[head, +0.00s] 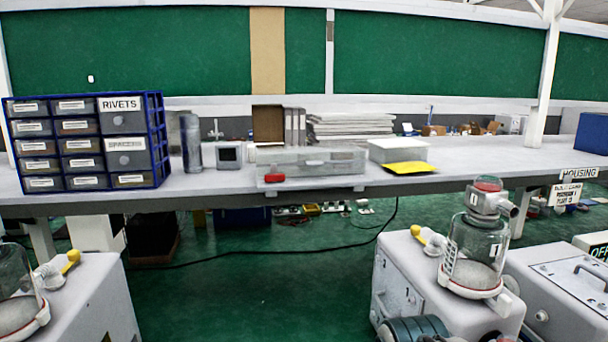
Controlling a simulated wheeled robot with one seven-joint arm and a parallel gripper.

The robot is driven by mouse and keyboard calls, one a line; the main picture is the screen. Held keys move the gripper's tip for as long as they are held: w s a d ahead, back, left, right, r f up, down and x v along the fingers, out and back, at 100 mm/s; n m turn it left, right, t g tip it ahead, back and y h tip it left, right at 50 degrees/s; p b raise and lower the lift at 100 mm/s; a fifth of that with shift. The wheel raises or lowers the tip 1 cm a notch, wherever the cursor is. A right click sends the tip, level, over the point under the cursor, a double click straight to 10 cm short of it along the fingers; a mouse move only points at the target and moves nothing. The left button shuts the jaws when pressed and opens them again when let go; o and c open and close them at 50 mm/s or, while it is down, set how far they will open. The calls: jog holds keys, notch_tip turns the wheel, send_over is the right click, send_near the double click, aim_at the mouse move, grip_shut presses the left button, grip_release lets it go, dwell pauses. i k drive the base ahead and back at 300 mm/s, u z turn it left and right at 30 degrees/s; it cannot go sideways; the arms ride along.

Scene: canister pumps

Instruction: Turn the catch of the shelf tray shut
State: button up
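A clear, low tray (335,168) sits on the long grey shelf (220,184), near the middle of the head view. A small red catch (271,179) is at the left end of its front face, near the shelf's front edge. The catch looks roughly level, but it is too small to tell whether it is turned open or shut. My gripper is not in view, and nothing of mine touches the tray.
Blue-framed drawers (159,140) stand on the shelf at left; a small grey device (230,153) is left of the tray. A white box (398,150) and yellow sheet (407,168) lie right. Below, a canister pump (400,268) stands at right, with green floor (250,295) clear beside it.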

aim_at(275, 179)
jog(key=u, duration=1.75)
jog(key=k, duration=1)
jog(key=z, duration=0.95)
jog(key=i, duration=1)
jog(key=z, duration=0.05)
